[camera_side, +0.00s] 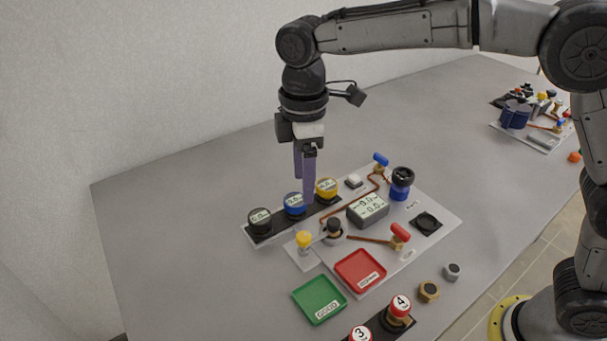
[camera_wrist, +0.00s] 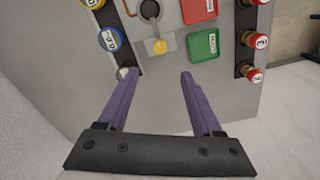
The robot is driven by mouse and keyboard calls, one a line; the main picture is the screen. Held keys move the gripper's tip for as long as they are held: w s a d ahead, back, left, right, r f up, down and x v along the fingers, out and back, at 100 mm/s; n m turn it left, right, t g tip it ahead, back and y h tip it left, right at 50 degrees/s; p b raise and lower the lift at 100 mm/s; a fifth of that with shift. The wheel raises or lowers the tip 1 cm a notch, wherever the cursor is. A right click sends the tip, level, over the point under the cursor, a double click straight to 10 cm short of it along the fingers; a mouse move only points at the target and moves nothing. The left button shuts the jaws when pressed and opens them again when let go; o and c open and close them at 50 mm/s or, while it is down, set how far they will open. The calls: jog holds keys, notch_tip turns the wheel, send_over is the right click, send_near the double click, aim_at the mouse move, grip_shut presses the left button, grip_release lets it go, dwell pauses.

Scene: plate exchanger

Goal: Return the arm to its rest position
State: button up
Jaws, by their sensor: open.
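My gripper (camera_side: 304,172) hangs pointing down above the back edge of the exchanger panel (camera_side: 440,210), just over the row of round gauges. In the wrist view its two purple fingers (camera_wrist: 157,78) are spread wide with nothing between them. Below it in the side view stand a black gauge (camera_side: 260,221), a blue gauge (camera_side: 294,204) and a yellow gauge (camera_side: 326,189). The fingertips look close to the blue and yellow gauges, but I cannot tell the exact gap. The blue gauge also shows in the wrist view (camera_wrist: 110,39).
A red tray (camera_side: 360,271) and a green tray (camera_side: 319,299) lie in front, both empty. Numbered red-and-white caps (camera_side: 400,306) stand on a black strip near the front edge. A display box (camera_side: 367,209) and red-handled valve (camera_side: 400,232) rise from the panel. The table's left side is clear.

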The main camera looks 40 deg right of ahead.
jog(key=s+d+r+m+t, duration=0.2)
jog(key=s+d+r, duration=0.35)
jog(key=d, duration=0.25)
jog(key=s+d+r+m+t, duration=0.1)
jog(key=s+d+r+m, duration=0.25)
jog(key=d+r, duration=0.35)
jog(key=s+d+f+m+t, duration=0.1)
jog(key=s+d+f+m, duration=0.2)
jog(key=s, duration=0.4)
jog(key=s+d+f+m+t, duration=0.1)
jog(key=s+d+f+m, duration=0.2)
jog(key=s+f+m, duration=0.2)
jog(key=s+f, duration=0.2)
jog(key=s, duration=0.1)
jog(key=shift+d+f+t, duration=0.3)
jog(key=shift+d+f, duration=0.05)
